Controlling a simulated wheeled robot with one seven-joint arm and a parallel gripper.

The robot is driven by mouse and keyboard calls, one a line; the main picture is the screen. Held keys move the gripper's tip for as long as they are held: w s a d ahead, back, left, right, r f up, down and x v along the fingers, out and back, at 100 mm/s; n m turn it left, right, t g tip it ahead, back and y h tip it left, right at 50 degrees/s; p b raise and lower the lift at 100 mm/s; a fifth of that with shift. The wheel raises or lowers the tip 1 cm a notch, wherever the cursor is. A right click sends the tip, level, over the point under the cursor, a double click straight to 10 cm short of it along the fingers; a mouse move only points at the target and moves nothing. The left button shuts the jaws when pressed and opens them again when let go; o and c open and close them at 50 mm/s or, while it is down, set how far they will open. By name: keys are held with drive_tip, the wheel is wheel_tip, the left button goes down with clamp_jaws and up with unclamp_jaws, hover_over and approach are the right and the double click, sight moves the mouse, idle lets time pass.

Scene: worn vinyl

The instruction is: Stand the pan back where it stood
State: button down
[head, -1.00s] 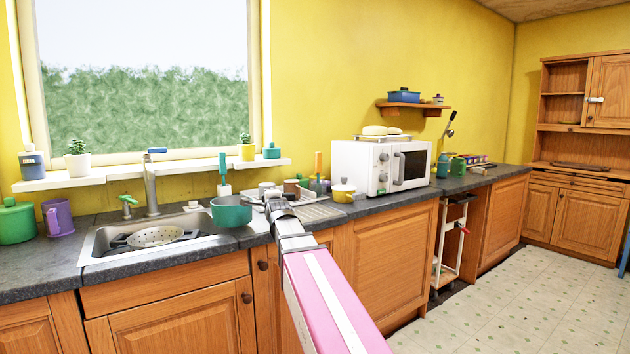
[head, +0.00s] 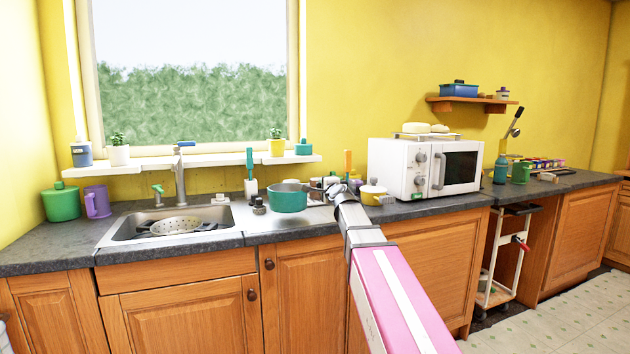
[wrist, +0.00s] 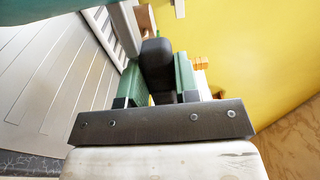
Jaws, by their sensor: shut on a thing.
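The pan (head: 287,199) is teal and upright, at the counter just right of the sink in the head view. I cannot tell whether its base touches the surface. My gripper (head: 335,190) is to the right of the pan, shut on its handle. In the wrist view the dark handle (wrist: 155,62) sits between the green pads of my gripper (wrist: 158,82). Part of the teal pan body (wrist: 55,14) shows at the upper left there. My arm and the pan hide part of the drainer and the things behind.
The sink (head: 120,227) holds a colander (head: 174,227). A green-handled brush (head: 250,172) and a small dark item (head: 259,207) stand left of the pan. A yellow pot (head: 373,192) and the microwave (head: 410,170) are to the right. The front counter strip (head: 270,236) is clear.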

drive_tip(key=a+r+y, duration=0.1)
drive_tip(key=w+a+n, duration=0.1)
drive_tip(key=a+r+y, duration=0.1)
drive_tip(key=shift+w+a+r+n+g+y, duration=0.3)
drive_tip(key=shift+w+a+r+n+g, duration=0.05)
drive_tip(key=shift+w+a+n+g, duration=0.05)
drive_tip(key=shift+f, duration=0.1)
drive_tip(key=shift+f, duration=3.6)
idle(0.3)
drive_tip(key=c, duration=0.8)
unclamp_jaws()
drive_tip(key=shift+s, duration=0.2)
drive_tip(key=shift+v, duration=3.85)
